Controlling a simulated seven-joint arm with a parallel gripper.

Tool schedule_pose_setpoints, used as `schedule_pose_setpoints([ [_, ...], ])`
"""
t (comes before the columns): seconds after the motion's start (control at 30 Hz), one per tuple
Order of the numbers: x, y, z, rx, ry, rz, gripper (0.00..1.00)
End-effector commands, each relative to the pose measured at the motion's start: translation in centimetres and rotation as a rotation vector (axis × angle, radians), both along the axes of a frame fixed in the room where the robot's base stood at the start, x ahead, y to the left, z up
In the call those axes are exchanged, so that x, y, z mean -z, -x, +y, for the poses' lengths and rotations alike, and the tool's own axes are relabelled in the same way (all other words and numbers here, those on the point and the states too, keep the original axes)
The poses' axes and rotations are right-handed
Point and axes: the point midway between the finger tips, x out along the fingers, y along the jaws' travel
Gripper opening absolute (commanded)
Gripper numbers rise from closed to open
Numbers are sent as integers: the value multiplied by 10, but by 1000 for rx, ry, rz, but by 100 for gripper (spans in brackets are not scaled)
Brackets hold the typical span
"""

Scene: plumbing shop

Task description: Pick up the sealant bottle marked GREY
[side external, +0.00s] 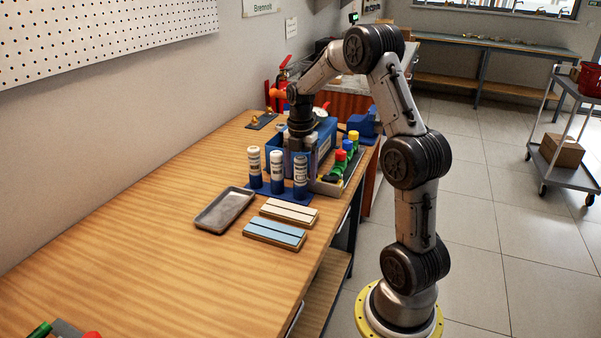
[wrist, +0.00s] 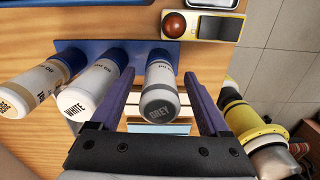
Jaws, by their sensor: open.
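The sealant bottle marked GREY (wrist: 160,88) stands on a blue mat (wrist: 110,48), white with a grey top bearing the label. In the side view it appears to be the rightmost of three bottles (side external: 300,176). The bottle marked WHITE (wrist: 90,90) is to its left, and a third bottle (wrist: 38,88), its marking partly cut off, is further left. My gripper (wrist: 158,80) is open, with one finger on each side of the GREY bottle in the wrist view. Contact cannot be told.
A dark tray (side external: 224,210), a cream block (side external: 289,212) and a blue block (side external: 274,233) lie in front of the bottles. Items with red, green and yellow caps (side external: 347,147) stand to the right. A blue box (side external: 325,140) is behind.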

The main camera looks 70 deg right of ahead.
Motion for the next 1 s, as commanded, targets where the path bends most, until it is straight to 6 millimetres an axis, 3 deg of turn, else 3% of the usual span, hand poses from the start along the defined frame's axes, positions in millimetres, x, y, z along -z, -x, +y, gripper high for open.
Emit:
schedule_pose_setpoints([
  [0.3, 5, 0, 0, 0, 1, -1, 77],
  [0.73, 5, 0, 0, 0, 1, -1, 0],
  [1.0, 5, 0, 0, 0, 2, -2, 0],
])
